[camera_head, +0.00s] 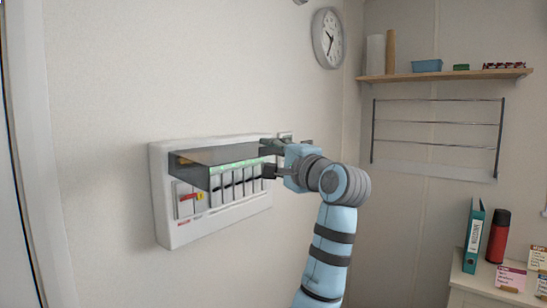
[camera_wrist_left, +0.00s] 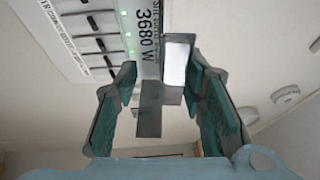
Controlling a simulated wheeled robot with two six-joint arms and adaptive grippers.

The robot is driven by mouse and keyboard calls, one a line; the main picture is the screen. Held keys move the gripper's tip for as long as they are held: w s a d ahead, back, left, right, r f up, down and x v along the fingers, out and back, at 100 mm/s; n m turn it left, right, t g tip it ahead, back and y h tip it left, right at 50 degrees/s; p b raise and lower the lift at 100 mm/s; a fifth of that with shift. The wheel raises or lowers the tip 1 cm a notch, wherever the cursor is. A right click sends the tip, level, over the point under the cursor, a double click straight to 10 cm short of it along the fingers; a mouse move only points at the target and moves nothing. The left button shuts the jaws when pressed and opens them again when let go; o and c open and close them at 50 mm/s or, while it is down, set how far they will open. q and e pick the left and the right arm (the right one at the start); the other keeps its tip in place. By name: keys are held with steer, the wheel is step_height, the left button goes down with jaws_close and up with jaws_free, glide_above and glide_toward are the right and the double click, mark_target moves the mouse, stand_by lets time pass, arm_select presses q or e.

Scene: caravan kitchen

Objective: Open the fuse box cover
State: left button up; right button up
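The white fuse box (camera_head: 165,215) is mounted on the wall at the left centre of the head view. Its dark see-through cover (camera_head: 215,155) is lifted and sticks out from the box above the row of switches (camera_head: 230,186). My left gripper (camera_head: 267,158) is at the right end of the cover. In the left wrist view its two fingers (camera_wrist_left: 168,105) stand wide apart, with a dark flat piece, seemingly the cover's corner, showing between them. Neither finger visibly grips it. Part of the box's right end is hidden by the gripper. My right gripper is not in view.
A wall clock (camera_head: 327,38) hangs above right. A shelf (camera_head: 445,75) and a wire rack (camera_head: 437,123) are on the right wall. A low cabinet (camera_head: 470,283) carries a teal binder (camera_head: 474,238) and red bottle (camera_head: 498,237). The wall left of the box is clear.

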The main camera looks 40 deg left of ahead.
arm_select(q)
steer(key=r+v, duration=0.1)
steer(key=v, duration=1.1)
steer(key=shift+f, duration=0.45)
steer(key=shift+a, duration=0.1)
